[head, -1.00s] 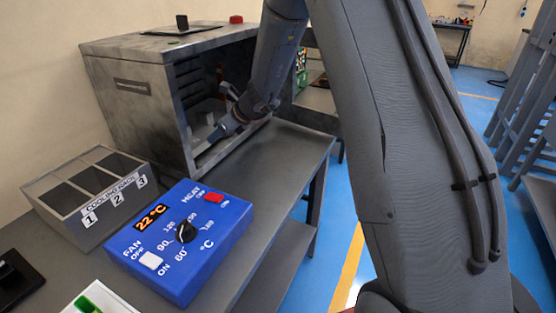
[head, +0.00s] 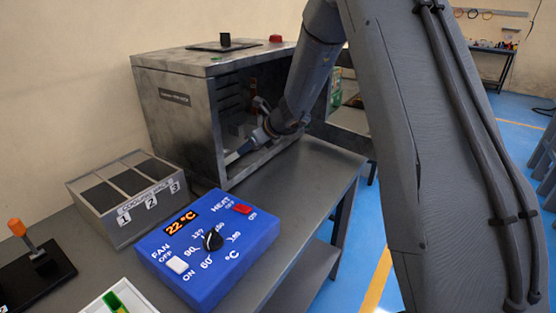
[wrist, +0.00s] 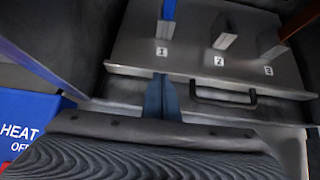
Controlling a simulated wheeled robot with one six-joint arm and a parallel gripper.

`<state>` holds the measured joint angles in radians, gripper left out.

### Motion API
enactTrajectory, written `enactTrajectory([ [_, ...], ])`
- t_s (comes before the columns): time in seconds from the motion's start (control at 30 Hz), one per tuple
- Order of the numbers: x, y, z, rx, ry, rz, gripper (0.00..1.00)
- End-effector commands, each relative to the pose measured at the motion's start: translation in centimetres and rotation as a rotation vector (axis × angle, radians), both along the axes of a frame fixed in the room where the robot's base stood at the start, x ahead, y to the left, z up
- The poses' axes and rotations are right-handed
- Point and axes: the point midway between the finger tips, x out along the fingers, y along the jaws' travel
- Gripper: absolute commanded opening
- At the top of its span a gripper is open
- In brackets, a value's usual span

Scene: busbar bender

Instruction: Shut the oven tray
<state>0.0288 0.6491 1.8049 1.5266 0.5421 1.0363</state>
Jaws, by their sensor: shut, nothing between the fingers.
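The oven is a scuffed grey metal box (head: 185,115) on the bench, its front open. In the wrist view, the oven tray (wrist: 140,50) is a grey plate with upright holders marked 1, 2 and 3. A dark handle (wrist: 222,97) is on its front. My gripper (head: 233,157) is at the oven's opening. Its blue fingers (wrist: 162,92) are shut and empty, at the tray's front edge, left of the handle. I cannot tell whether they touch the tray. In the head view my arm and the oven wall hide most of the tray.
A blue control box (head: 208,250) reading 22 °C stands before the oven. A three-slot cooling rack (head: 125,195) is to its left. An orange-knobbed lever (head: 30,240) and a white tray (head: 95,306) are nearer.

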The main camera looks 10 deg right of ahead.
Motion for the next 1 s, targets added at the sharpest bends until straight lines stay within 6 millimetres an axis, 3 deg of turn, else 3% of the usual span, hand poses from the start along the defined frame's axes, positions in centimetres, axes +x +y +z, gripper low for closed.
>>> enactTrajectory([
  [0.13, -1.6, -2.5, -0.2, -0.003, 0.004, -0.009, 0.0],
  [0.5, -5.5, -5.7, 4.7, -0.004, 0.002, -0.003, 0.0],
  [0.7, -6.7, -6.8, 6.2, -0.004, 0.004, -0.003, 0.0],
  [0.87, -8.1, -6.9, 6.2, -0.049, -0.002, 0.045, 0.0],
  [1.0, -12.6, -6.4, 4.5, -0.251, -0.039, 0.273, 0.0],
])
